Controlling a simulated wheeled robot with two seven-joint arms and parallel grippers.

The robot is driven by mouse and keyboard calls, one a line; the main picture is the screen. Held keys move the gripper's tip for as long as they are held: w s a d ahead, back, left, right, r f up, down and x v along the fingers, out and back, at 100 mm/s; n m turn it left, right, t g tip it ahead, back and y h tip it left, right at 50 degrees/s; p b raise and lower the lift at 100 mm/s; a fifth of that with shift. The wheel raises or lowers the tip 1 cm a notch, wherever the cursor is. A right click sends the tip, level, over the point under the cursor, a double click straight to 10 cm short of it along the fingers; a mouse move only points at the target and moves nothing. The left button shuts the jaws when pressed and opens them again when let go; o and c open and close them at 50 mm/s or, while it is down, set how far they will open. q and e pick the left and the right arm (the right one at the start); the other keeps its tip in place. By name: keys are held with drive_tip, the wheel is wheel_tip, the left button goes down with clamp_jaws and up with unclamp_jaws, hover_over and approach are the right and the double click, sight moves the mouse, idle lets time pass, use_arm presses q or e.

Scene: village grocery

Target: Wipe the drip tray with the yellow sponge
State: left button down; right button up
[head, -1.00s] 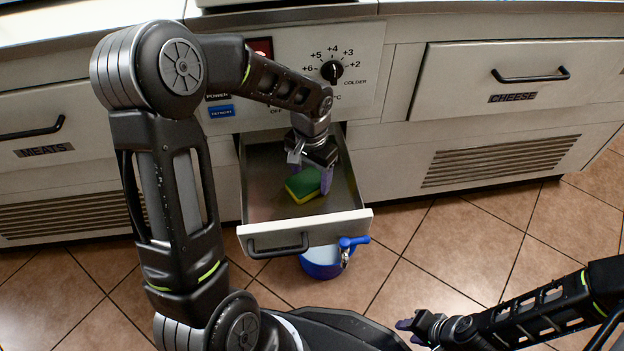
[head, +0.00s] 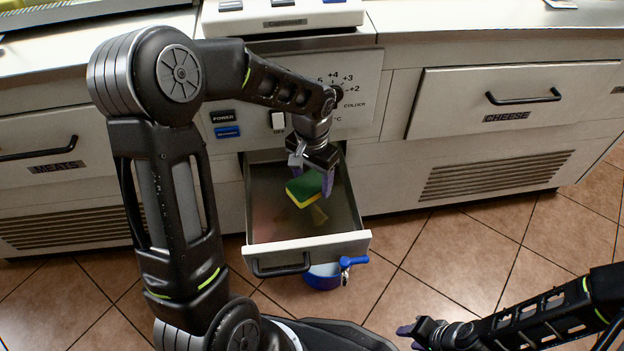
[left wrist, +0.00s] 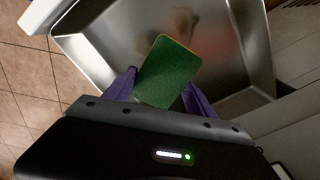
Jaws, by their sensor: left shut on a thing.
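The sponge (head: 304,190), yellow with a green top, is held between the purple fingers of my left gripper (head: 312,183). It also shows in the left wrist view (left wrist: 168,72), green face toward the camera, with a finger on each side. The drip tray (head: 280,223) is an open metal drawer pulled out from the counter front. The sponge is over its inside, apparently raised a little off the floor. Faint reddish and dull marks show on the tray's floor in the wrist view (left wrist: 205,45). My right gripper (head: 420,330) is empty at the lower right; its opening is unclear.
A blue bucket (head: 322,277) with a blue-handled tap (head: 347,266) above it stands under the tray's front. The control panel (head: 370,110) is right behind my left forearm. A cheese drawer (head: 490,98) and a meats drawer (head: 50,145) are closed. Tiled floor lies clear at right.

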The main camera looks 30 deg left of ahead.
use_arm(q)
drive_tip(key=shift+r, duration=0.1)
wheel_tip(320, 180, up, 3)
drive_tip(key=p, duration=0.2)
drive_tip(key=shift+p, duration=0.3)
drive_tip(key=shift+a, duration=0.1)
idle(0.5)
